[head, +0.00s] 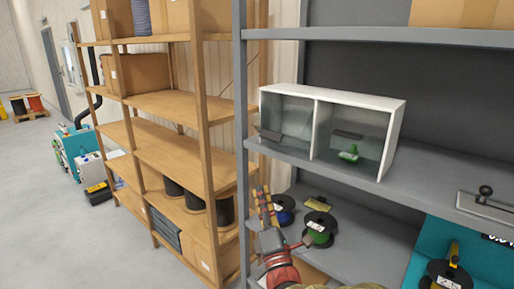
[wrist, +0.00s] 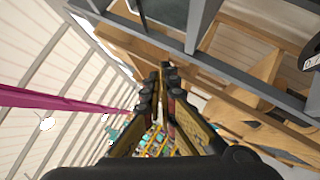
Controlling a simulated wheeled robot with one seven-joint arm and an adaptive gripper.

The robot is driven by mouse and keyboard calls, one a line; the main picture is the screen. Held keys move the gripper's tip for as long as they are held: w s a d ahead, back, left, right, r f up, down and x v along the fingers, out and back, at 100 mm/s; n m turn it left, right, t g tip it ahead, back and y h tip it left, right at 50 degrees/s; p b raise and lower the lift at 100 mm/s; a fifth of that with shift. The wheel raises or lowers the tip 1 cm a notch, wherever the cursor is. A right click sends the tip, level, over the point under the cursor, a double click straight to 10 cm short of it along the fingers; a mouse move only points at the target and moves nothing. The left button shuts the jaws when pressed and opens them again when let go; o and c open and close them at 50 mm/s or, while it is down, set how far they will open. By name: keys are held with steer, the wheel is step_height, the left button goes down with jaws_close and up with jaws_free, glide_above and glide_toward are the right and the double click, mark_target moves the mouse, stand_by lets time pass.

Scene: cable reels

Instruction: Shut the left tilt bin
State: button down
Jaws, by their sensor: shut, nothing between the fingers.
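A white cabinet (head: 340,98) with two clear-fronted tilt bins stands on the middle grey shelf in the head view. The right tilt bin (head: 372,148) shows a similar dark strip and a small green object (head: 349,154). My gripper (head: 263,190) is below and in front of the left bin, apart from it. In the wrist view its fingers (wrist: 165,70) are together and empty.
The grey rack's upright (head: 241,120) stands just left of my gripper. Cable reels (head: 319,228) sit on the shelf below the cabinet. A wooden rack (head: 160,145) is to the left. A grey plate with a black knob (head: 486,192) lies right of the cabinet.

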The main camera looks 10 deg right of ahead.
steer(key=w+d+r+n, duration=0.1)
steer(key=w+d+r, duration=0.1)
steer(key=w+r, duration=0.7)
steer(key=shift+w+d+n+t+b, duration=0.15)
steer(key=shift+d+n+t+b, duration=0.2)
steer(key=shift+n+t+b, duration=0.05)
steer(key=shift+r, duration=0.15)
